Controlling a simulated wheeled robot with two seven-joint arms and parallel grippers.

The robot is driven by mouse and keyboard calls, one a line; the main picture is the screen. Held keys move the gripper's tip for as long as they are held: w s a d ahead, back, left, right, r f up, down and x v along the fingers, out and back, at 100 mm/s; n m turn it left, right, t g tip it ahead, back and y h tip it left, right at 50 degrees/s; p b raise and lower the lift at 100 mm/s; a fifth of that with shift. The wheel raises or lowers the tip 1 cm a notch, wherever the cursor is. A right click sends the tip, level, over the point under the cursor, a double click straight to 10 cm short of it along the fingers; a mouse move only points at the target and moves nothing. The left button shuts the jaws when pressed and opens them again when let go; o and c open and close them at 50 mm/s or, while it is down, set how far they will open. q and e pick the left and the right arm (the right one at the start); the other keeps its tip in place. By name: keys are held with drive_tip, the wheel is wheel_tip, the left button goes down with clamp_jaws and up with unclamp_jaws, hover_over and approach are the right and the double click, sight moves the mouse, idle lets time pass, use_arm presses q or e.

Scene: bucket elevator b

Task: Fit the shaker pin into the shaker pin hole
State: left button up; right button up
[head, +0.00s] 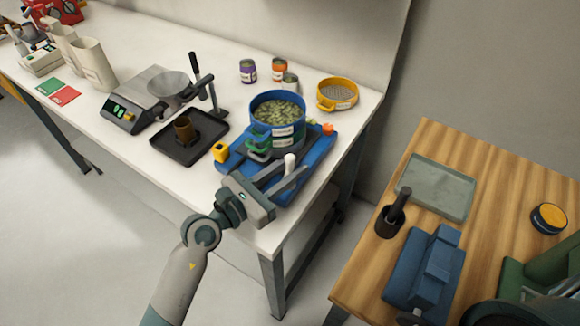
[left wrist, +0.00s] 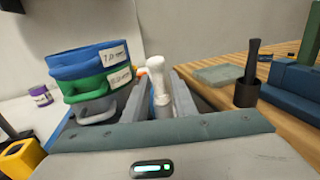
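A white round-topped pin (head: 290,160), which looks like the shaker pin, stands roughly upright at the near right of the blue shaker base (head: 232,163). My left gripper (head: 296,172) reaches over the base's near edge with its fingers apart, one on each side of the pin. In the left wrist view the pin (left wrist: 158,80) shows between the two fingers (left wrist: 165,85), closer to the left one; contact is not clear. The pin's lower end and the pin hole are hidden. My right gripper does not show.
A sieve stack (head: 278,128) full of green material stands on the base, close to my left gripper. An orange knob (head: 328,128) and a yellow block (head: 221,151) flank it. A black tray (head: 165,150) lies left. A wooden table (head: 365,270) stands right, across a gap.

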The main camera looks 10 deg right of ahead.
use_arm(q)
drive_tip(key=shift+o, duration=0.7)
drive_tip(key=shift+a, duration=0.15)
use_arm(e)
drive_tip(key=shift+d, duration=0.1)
use_arm(q)
drive_tip(key=shift+s+a+f, duration=0.1)
drive_tip(key=shift+s+a, duration=0.1)
drive_tip(key=b+v, duration=0.5)
drive_tip(key=v, duration=1.1)
drive_tip(key=shift+a, duration=0.25)
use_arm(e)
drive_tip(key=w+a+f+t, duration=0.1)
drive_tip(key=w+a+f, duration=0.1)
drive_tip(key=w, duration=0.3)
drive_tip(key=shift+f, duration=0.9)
use_arm(q)
drive_tip(key=shift+s, duration=0.1)
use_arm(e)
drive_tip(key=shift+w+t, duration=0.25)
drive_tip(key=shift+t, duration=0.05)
